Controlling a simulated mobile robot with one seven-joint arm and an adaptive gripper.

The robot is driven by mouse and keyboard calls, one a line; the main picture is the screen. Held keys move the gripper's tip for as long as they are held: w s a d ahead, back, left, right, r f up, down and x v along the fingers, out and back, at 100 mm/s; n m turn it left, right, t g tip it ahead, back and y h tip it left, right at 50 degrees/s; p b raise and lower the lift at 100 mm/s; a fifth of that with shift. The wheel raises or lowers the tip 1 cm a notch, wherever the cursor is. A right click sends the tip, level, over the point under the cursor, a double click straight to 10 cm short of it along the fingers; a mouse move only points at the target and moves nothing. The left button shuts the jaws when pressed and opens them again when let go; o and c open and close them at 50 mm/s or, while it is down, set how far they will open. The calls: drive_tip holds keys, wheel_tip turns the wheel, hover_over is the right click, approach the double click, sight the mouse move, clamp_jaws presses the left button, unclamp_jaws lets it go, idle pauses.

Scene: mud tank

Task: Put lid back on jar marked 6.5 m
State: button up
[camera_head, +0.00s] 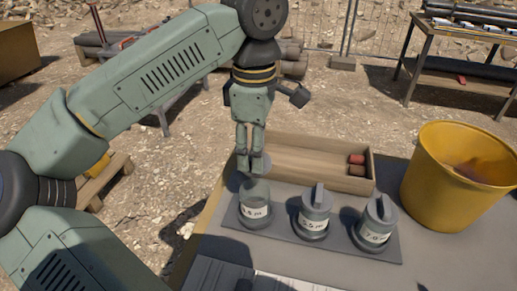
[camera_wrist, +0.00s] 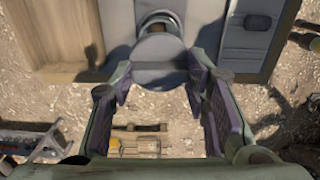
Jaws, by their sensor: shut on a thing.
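My gripper (camera_head: 250,166) points down and is shut on a grey round lid (camera_head: 264,165), partly hidden by the fingers. The lid also shows in the wrist view (camera_wrist: 158,73), gripped between my fingers (camera_wrist: 166,85). An open glass jar (camera_head: 254,214) stands just below the lid in the head view; its label seems to read 6.5 m. The lid looks slightly above the jar's mouth, but the exact gap is hard to tell. Part of this jar probably shows beyond the lid in the wrist view (camera_wrist: 160,20).
Two lidded jars, the middle jar (camera_head: 314,220) and the right jar (camera_head: 376,225), marked 7.0 m, stand close by on a dark tray (camera_head: 345,251). Behind them is a wooden box (camera_head: 315,172) with reddish cylinders (camera_head: 357,165). A yellow bucket (camera_head: 452,183) stands at the right.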

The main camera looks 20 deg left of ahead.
wheel_tip(320, 180, down, 6)
drive_tip(key=b, duration=0.4)
drive_tip(key=shift+f, duration=0.15)
drive_tip(key=shift+f+b, duration=0.15)
drive_tip(key=shift+b, duration=0.65)
idle(2.0)
idle(0.4)
drive_tip(key=o, duration=1)
drive_tip(key=shift+o, duration=0.6)
drive_tip(key=o, duration=0.4)
drive_tip(key=shift+c, duration=0.2)
